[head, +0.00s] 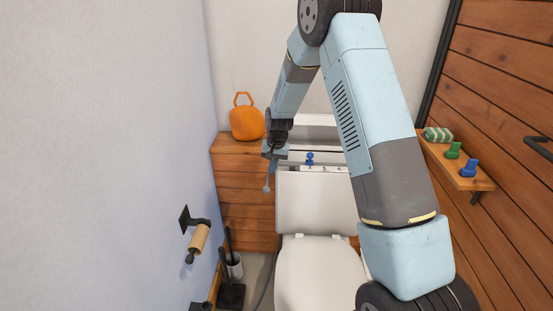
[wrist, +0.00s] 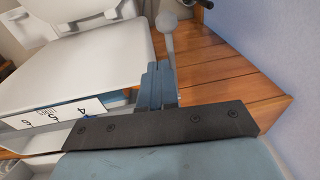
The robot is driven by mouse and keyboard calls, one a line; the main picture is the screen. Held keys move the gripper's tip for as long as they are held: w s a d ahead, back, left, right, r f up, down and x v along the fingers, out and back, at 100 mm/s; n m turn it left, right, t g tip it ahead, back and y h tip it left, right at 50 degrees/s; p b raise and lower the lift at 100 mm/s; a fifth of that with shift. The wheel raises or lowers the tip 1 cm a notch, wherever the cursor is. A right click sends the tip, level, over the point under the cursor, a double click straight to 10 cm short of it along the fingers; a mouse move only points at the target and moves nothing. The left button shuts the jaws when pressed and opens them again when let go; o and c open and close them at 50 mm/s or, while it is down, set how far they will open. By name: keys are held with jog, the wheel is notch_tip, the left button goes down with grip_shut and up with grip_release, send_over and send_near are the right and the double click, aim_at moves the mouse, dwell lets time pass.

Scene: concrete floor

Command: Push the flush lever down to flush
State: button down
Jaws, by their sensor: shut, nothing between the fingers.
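The white toilet (head: 318,205) stands against the back wall, with its tank in front of a wooden ledge. The flush lever (head: 267,187) is a grey stem with a round end at the tank's left side. It also shows in the wrist view (wrist: 167,24), its round end pointing away beyond my fingertips. My gripper (head: 269,158) is shut and empty, above the lever at the tank's upper left. In the wrist view its blue fingers (wrist: 158,76) overlap the near part of the lever. I cannot tell whether they touch it.
An orange kettlebell-shaped object (head: 247,122) stands on the wooden ledge (head: 240,190). A blue figure (head: 310,158) stands on the tank top by a numbered strip (wrist: 50,120). A paper roll holder (head: 198,238) is on the left wall, a shelf (head: 462,172) on the right.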

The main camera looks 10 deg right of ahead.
jog(key=shift+s+a+f, duration=0.25)
jog(key=shift+a+f, duration=0.05)
jog(key=shift+f, duration=0.55)
jog(key=shift+s+a+f, duration=0.2)
jog(key=shift+a+f, duration=0.1)
jog(key=shift+f, duration=0.55)
jog(key=shift+s+a+f, duration=0.25)
jog(key=shift+a+f, duration=0.05)
jog(key=shift+f, duration=0.55)
